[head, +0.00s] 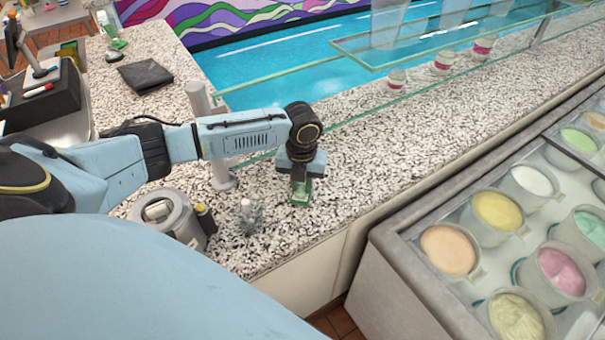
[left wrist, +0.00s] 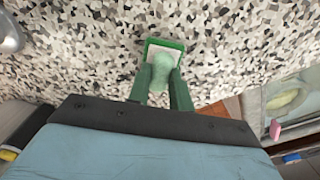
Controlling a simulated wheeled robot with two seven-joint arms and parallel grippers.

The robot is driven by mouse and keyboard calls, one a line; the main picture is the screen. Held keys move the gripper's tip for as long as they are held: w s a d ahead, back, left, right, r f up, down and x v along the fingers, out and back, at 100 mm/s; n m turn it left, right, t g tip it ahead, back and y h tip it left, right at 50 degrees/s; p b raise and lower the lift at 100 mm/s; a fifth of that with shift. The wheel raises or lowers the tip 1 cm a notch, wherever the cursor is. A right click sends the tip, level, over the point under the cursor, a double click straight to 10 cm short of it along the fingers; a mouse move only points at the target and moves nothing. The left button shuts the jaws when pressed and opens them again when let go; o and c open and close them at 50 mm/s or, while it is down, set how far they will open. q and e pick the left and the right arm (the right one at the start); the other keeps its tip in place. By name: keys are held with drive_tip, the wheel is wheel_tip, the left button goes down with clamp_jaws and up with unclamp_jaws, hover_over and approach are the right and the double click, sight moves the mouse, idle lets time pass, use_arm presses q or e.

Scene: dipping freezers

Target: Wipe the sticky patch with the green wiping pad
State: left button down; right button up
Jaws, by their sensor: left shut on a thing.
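My left gripper (head: 300,180) points down over the speckled counter (head: 330,215), near its front edge. It is shut on the green wiping pad (head: 300,197). In the left wrist view, my left gripper (left wrist: 163,72) has its two green fingers on either side of the pad's pale green knob. The pad (left wrist: 179,44) shows there as a green rim around a pale top. It is at or just above the counter; I cannot tell if it touches. No sticky patch can be made out against the speckles. My right gripper is not in view.
A round metal container (head: 172,222) and a clear, spiky-looking item (head: 248,217) stand left of the pad. A metal post (head: 222,178) and glass shelf (head: 360,50) rise behind. The freezer (head: 400,285) with several ice cream tubs lies right. Counter right of the pad is clear.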

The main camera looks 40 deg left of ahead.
use_arm(q)
drive_tip(key=shift+w, duration=0.15)
drive_tip(key=shift+w+a+f+b, duration=0.1)
drive_tip(key=shift+w+a+b, duration=0.2)
drive_tip(key=shift+w+b, duration=0.25)
drive_tip(key=shift+w+a+b, duration=0.25)
drive_tip(key=shift+w+b, duration=0.1)
drive_tip(key=shift+w, duration=0.25)
drive_tip(key=shift+s+d+p, duration=0.15)
drive_tip(key=shift+s+p, duration=0.3)
drive_tip(key=shift+s+d+p, duration=0.4)
drive_tip(key=shift+s+p, duration=0.1)
drive_tip(key=shift+s, duration=0.35)
drive_tip(key=shift+w, duration=0.15)
